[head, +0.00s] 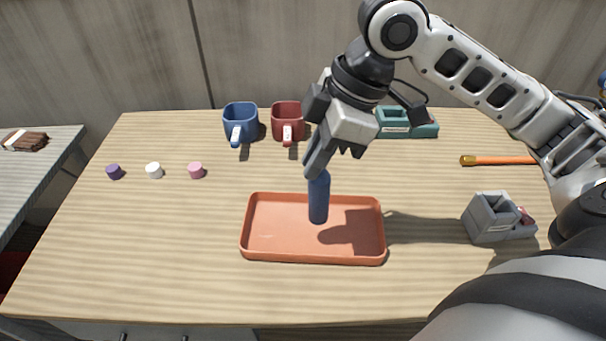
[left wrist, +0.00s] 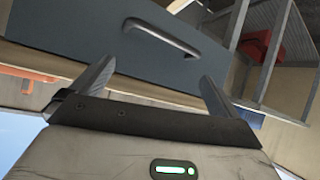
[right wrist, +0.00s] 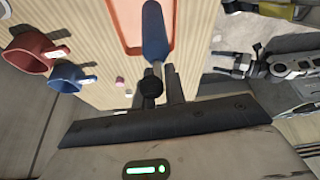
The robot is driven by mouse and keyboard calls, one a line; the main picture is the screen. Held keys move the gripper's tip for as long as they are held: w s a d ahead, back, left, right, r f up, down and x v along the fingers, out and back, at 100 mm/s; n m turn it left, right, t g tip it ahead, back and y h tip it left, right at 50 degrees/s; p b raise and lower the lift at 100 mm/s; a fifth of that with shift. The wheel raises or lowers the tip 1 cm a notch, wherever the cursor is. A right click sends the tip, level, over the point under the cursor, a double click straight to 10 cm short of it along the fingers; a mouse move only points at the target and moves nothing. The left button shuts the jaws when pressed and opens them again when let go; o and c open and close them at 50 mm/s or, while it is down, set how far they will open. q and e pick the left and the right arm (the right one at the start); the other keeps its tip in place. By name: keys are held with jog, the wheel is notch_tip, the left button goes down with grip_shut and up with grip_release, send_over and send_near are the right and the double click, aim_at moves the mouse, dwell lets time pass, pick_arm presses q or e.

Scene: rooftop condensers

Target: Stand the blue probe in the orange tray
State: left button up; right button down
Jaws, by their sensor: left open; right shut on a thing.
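The blue probe (head: 319,199) hangs upright from my right gripper (head: 316,168), which is shut on its upper end. The probe's lower end is over the orange tray (head: 262,250), left of its shadow on the tray floor; I cannot tell whether it touches. In the right wrist view the blue probe (right wrist: 154,35) points away from the right gripper (right wrist: 163,82), with a dark round end near the fingers, and the orange tray (right wrist: 124,25) lies beyond. My left gripper (left wrist: 155,85) is open and empty in the left wrist view, near a drawer front with a handle.
Behind the tray stand a blue mug (head: 241,120), a red mug (head: 287,118) and a teal holder (head: 410,122). Purple (head: 114,172), white (head: 154,170) and pink (head: 196,170) caps sit left. A grey holder (head: 490,219) and orange rod (head: 497,160) are right. The table's front left is clear.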

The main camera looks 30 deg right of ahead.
notch_tip(320, 180, down, 6)
jog(key=w+b, duration=0.1)
jog(key=w, duration=0.1)
jog(key=shift+w+a, duration=0.2)
jog(key=shift+w, duration=0.15)
jog(key=shift+f, duration=0.2)
jog(key=c, duration=1.5)
grip_release()
jog(key=shift+o, duration=0.2)
